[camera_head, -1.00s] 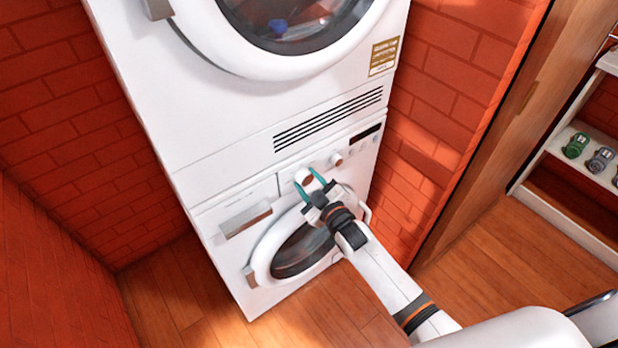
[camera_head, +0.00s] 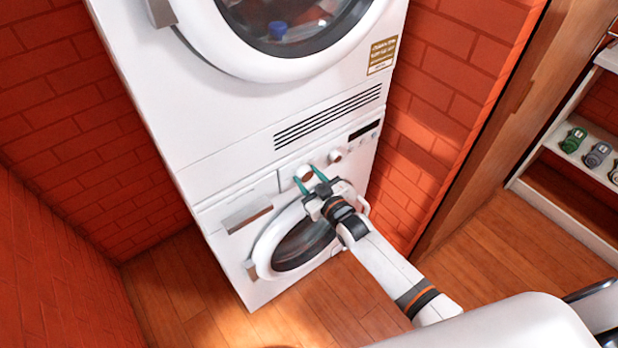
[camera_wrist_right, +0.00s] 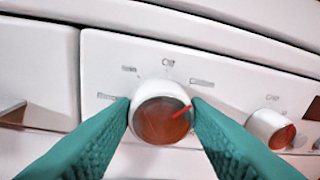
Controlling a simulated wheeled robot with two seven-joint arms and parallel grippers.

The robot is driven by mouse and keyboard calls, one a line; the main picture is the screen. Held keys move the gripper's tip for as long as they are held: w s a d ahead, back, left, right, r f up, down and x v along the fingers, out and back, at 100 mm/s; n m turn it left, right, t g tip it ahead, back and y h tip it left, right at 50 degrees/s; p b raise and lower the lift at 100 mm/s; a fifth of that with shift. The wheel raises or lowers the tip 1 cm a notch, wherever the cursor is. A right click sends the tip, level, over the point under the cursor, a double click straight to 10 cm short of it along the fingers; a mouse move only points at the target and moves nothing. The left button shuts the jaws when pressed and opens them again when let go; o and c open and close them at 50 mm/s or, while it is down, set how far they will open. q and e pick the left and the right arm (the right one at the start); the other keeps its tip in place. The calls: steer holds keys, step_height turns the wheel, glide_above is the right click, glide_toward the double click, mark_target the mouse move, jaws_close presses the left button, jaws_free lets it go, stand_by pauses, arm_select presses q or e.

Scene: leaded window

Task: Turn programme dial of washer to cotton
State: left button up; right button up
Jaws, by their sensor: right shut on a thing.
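The washer (camera_head: 236,268) is the lower white machine, with a control panel above its round door. Its programme dial (camera_head: 304,173) is the left, larger of two round knobs. In the right wrist view the dial (camera_wrist_right: 160,118) has a white rim and a reddish face, with a red pointer line toward the upper right. Small printed labels surround it, too blurred to read surely. My right gripper (camera_head: 307,179) is shut on the dial, one teal finger on each side of it; the fingers also show in the right wrist view (camera_wrist_right: 162,120). My left gripper is out of view.
A second, smaller knob (camera_wrist_right: 268,130) sits to the right of the dial. A drawer handle (camera_head: 247,217) is on the left. A dryer (camera_head: 160,100) is stacked above.

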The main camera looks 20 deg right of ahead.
steer(key=o, duration=1)
steer(key=v, duration=1.2)
steer(key=shift+f, duration=0.1)
